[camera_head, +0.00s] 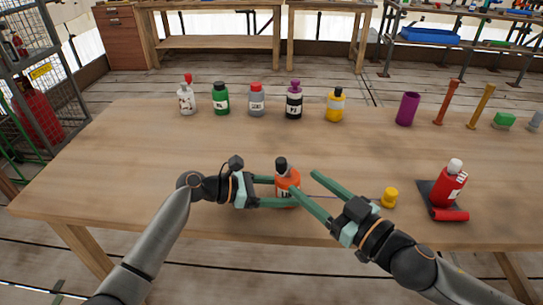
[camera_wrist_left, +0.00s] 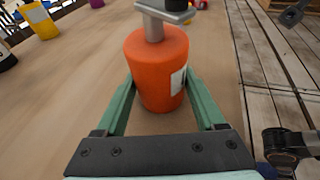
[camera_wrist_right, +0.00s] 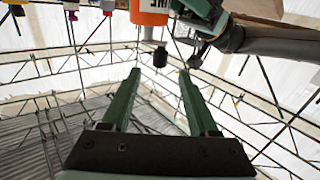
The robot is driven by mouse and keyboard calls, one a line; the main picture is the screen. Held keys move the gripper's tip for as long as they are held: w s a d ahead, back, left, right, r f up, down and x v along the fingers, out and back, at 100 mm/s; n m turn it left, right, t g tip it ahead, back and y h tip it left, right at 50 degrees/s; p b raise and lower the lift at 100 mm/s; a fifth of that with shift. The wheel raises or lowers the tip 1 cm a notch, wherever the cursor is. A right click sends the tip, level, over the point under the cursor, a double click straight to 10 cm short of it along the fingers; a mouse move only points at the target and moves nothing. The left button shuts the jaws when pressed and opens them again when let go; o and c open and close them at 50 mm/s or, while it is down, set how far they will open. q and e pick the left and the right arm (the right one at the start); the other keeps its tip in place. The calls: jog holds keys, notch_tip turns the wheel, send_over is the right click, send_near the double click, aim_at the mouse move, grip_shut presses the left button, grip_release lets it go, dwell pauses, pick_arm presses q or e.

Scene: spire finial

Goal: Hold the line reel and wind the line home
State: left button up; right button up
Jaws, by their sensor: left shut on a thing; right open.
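The orange line reel (camera_head: 287,181) stands on the table near its front edge, with a black knob (camera_head: 281,163) on top. In the left wrist view the reel (camera_wrist_left: 158,70) carries a grey crank arm (camera_wrist_left: 160,15) and a pale label. My left gripper (camera_head: 284,192) is shut around the reel's body, one finger on each side. My right gripper (camera_head: 303,181) is open just right of the reel. In the right wrist view the black knob (camera_wrist_right: 160,57) shows beyond the open fingers. A thin line runs right from the reel to a yellow piece (camera_head: 390,197) on the table.
A red bottle (camera_head: 449,187) on a dark stand and a red cylinder (camera_head: 450,215) are at right. Several bottles, including a green one (camera_head: 220,99), and a purple cup (camera_head: 407,108) line the back. The table (camera_head: 150,150) is bare at left and mid-back.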

aim_at(284, 168)
jog(key=x, duration=1.2)
jog(key=shift+s, duration=0.1)
jog(key=shift+c, duration=0.2)
grip_shut()
